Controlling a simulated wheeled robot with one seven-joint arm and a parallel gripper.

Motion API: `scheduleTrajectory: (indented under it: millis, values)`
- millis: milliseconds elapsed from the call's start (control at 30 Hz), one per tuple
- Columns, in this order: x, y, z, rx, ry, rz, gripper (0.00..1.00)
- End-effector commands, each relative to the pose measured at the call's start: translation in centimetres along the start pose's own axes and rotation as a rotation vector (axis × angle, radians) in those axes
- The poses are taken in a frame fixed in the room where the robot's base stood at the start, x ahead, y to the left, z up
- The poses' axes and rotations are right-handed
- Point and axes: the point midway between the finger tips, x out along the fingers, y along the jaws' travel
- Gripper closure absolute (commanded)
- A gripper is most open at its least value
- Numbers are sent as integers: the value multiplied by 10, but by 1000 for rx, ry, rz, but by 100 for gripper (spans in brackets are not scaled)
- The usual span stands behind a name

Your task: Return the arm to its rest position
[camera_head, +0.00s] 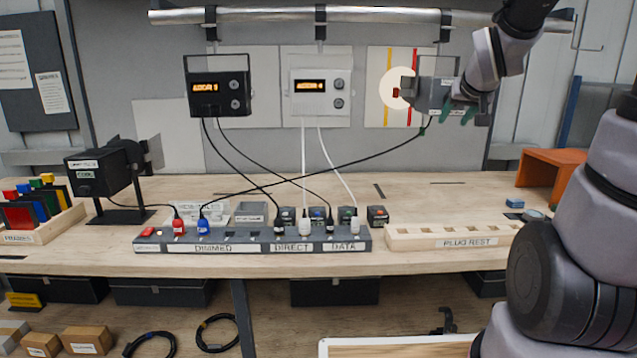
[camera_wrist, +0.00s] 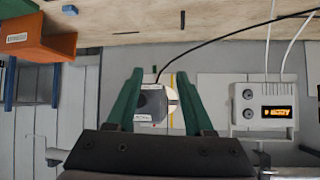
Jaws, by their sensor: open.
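My gripper (camera_head: 455,118) is raised at the upper right of the head view, with my arm reaching in from the right. Its green fingers are spread apart and hold nothing that I can see. In the wrist view my gripper (camera_wrist: 160,75) points at the back wall, with the bench at the top of the picture. A grey lamp-like box (camera_wrist: 151,104) with a pale round disc shows between the fingers. In the head view this grey box (camera_head: 431,92) is partly hidden behind my gripper; I cannot tell how far apart they are.
The bench holds a grey socket strip (camera_head: 255,236) with several plugs, a wooden plug rest (camera_head: 450,239), a black lamp (camera_head: 101,172) and an orange box (camera_head: 552,171). Two display units (camera_head: 219,88) (camera_head: 321,95) hang on the wall under a pipe (camera_head: 270,15). Black cables cross the space above the bench.

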Motion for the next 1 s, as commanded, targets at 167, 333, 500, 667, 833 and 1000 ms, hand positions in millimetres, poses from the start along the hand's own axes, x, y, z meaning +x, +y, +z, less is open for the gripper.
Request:
scheduleTrajectory:
  millis: [167,333,500,667,833,1000]
  values:
    - [-87,-19,38,112,-136,-38,48]
    - [-152,-33,80,209,-269,-110,48]
    - [-186,-41,107,261,-352,-163,48]
    - [-194,-43,114,272,-375,-176,48]
    - [-193,-43,113,272,-375,-175,48]
    - [-193,-43,113,272,-374,-174,48]
